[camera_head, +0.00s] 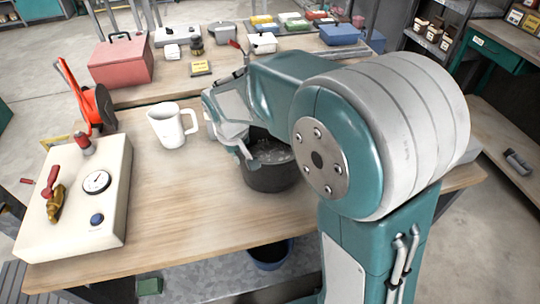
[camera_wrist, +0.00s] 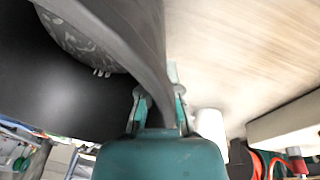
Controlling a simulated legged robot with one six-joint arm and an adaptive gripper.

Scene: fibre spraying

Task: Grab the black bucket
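The black bucket (camera_head: 270,172) stands upright on the wooden workbench, right of a white mug (camera_head: 172,125). My arm hides part of its far and right side. It holds something grey and mottled, also seen in the wrist view (camera_wrist: 80,38). My gripper (camera_head: 243,150) is at the bucket's left rim. In the wrist view, the two fingers of my gripper (camera_wrist: 158,100) stand on either side of a dark band of the bucket. Whether both fingers press on it is not clear.
A pale gauge box (camera_head: 80,195) with a red-handled valve stands at the left, near an orange-and-black tool (camera_head: 98,105). A red toolbox (camera_head: 121,62) sits on a bench behind. Another dark container (camera_head: 270,254) is below the bench. Bare bench lies in front of the mug.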

